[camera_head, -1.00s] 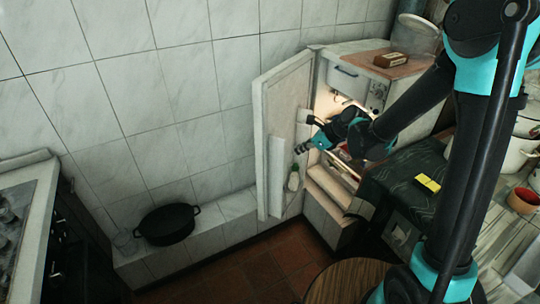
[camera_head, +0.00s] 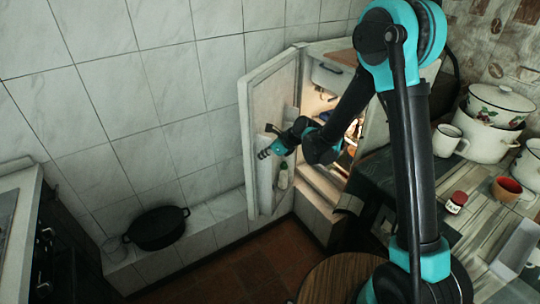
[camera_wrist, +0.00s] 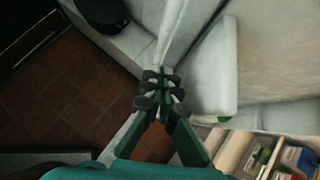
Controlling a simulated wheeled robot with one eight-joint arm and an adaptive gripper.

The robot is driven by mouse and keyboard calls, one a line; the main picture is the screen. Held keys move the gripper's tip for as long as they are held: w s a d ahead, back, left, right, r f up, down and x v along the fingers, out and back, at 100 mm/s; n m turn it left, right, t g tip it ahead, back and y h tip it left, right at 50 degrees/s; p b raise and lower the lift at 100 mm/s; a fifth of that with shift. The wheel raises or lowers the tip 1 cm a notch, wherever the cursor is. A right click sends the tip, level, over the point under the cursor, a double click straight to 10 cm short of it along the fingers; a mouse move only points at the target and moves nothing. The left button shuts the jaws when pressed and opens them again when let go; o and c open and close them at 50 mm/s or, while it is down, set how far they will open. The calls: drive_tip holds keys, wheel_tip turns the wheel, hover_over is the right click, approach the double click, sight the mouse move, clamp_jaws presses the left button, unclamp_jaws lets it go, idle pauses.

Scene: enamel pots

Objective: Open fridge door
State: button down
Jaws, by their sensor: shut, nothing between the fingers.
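The white fridge door (camera_head: 258,150) stands wide open, swung out to the left of the lit fridge interior (camera_head: 318,103). My gripper (camera_head: 264,153) is in front of the door's inner face, near its outer edge. In the wrist view, my gripper (camera_wrist: 161,88) has its dark fingertips together with nothing between them. They overlap the door's edge and sit beside the white door shelf (camera_wrist: 217,72); I cannot tell whether they touch the door. My forearm hides part of the fridge interior.
A black pot (camera_head: 157,229) stands on the tiled ledge (camera_head: 215,228) left of the door. A round wooden stool (camera_head: 335,281) is in front. The counter at right holds a red-labelled jar (camera_head: 456,202), a mug (camera_head: 447,140) and pots. Brown floor (camera_head: 240,272) is clear below the door.

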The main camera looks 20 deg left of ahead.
drive_tip(key=shift+w+a, duration=0.2)
drive_tip(key=shift+a, duration=0.65)
